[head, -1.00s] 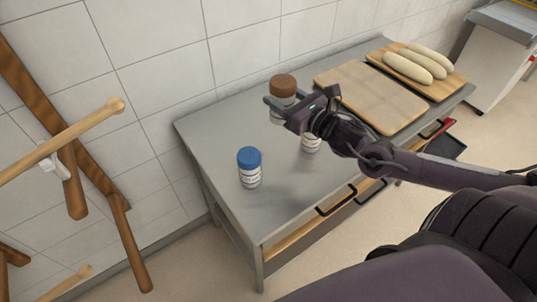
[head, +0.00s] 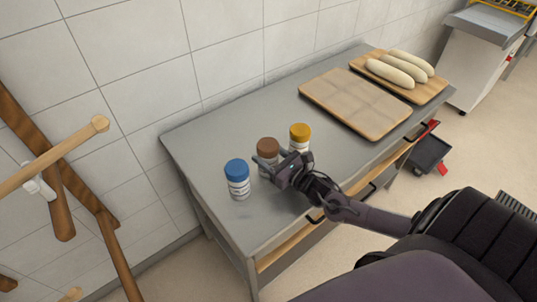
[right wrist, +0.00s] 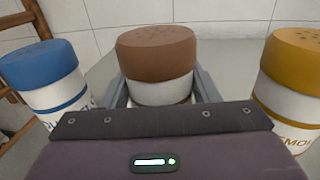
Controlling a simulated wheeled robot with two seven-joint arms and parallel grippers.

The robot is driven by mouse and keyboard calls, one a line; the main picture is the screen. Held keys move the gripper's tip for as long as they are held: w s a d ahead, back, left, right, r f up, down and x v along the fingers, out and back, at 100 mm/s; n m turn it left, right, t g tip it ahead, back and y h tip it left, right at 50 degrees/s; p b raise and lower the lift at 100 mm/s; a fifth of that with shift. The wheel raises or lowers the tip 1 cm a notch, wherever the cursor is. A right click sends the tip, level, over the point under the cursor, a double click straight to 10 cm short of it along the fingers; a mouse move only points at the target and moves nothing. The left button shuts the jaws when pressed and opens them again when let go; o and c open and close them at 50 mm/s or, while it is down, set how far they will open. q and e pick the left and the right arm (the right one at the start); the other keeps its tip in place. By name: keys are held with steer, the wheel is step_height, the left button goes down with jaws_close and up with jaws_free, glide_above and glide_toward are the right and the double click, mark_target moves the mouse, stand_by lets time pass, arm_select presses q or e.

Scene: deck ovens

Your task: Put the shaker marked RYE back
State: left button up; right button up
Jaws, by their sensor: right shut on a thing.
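A shaker with a brown lid (head: 268,146) is held in my right gripper (head: 273,166), whose fingers are shut on its white body. It is upright, between a blue-lidded shaker (head: 237,178) and a yellow-lidded shaker (head: 300,134) on the grey table. Its base is hidden, so I cannot tell if it touches the tabletop. The right wrist view shows the brown lid (right wrist: 157,52) between the fingers, with the blue lid (right wrist: 40,65) at left and the yellow lid (right wrist: 295,55) at right. The held shaker's label is hidden. My left gripper is out of view.
The grey table (head: 215,140) stands against a tiled wall. A wooden rack (head: 60,200) stands left. Drawer handles stick out along the table front.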

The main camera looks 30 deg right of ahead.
steer(key=shift+f, duration=0.15)
steer(key=o, duration=1.1)
steer(key=shift+r, duration=0.25)
steer(key=shift+s+d+f, duration=0.1)
steer(key=shift+s+f, duration=0.05)
steer(key=shift+s, duration=0.15)
steer(key=b+v, duration=0.1)
steer(key=v, duration=1)
steer(key=shift+s+d, duration=0.15)
steer(key=shift+s, duration=0.05)
